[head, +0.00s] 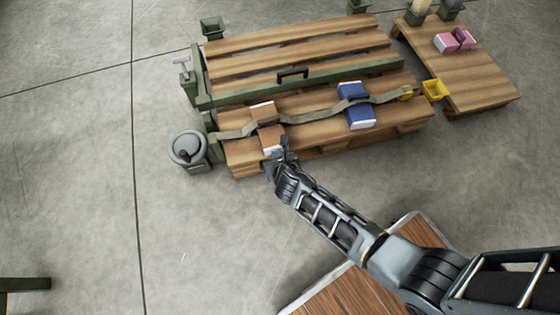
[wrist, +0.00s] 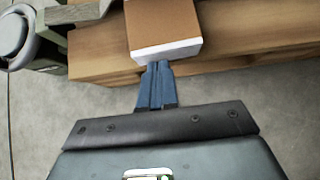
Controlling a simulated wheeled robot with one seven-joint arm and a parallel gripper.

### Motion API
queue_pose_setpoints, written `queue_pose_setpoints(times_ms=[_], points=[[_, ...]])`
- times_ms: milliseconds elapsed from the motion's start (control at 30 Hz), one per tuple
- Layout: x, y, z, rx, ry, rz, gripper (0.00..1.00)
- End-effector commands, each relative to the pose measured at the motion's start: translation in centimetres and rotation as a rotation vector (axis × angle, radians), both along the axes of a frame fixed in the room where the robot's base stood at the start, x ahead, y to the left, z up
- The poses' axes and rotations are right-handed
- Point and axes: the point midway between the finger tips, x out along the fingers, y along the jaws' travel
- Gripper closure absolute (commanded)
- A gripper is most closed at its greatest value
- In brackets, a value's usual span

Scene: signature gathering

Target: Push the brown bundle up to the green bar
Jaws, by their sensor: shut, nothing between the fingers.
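The brown bundle (head: 269,137) lies on the wooden pallet bench, with a strap running across it. It also shows in the wrist view (wrist: 165,22), with its white edge toward my gripper. My gripper (head: 281,152) is shut and empty at the bundle's near end. In the wrist view its fingertips (wrist: 157,66) are at the white edge, seemingly touching it. The green bar (head: 300,82) runs along the bench behind the bundle, with a gap of bare wood between them. A dark handle stands on the bar.
A blue bundle (head: 356,106) lies under the same strap (head: 320,113) to the right. A grey round-lidded bin (head: 187,149) stands left of the bench. A yellow box (head: 434,90) and a second pallet (head: 468,75) with pink bundles (head: 454,40) are at right.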

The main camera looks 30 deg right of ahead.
Motion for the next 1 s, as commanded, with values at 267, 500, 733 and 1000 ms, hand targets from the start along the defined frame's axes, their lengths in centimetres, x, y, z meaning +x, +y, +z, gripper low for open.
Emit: queue_pose_setpoints(times_ms=[267, 500, 733, 1000], points=[[0.9, -0.3, 0.0, 0.0, 0.0, 0.0, 1.0], [0.9, -0.3, 0.1, 0.0, 0.0, 0.0, 1.0], [3.7, -1.1, 0.3, -0.001, -0.002, 0.002, 1.0], [6.4, -2.0, 0.1, 0.001, 0.0, 0.0, 1.0]])
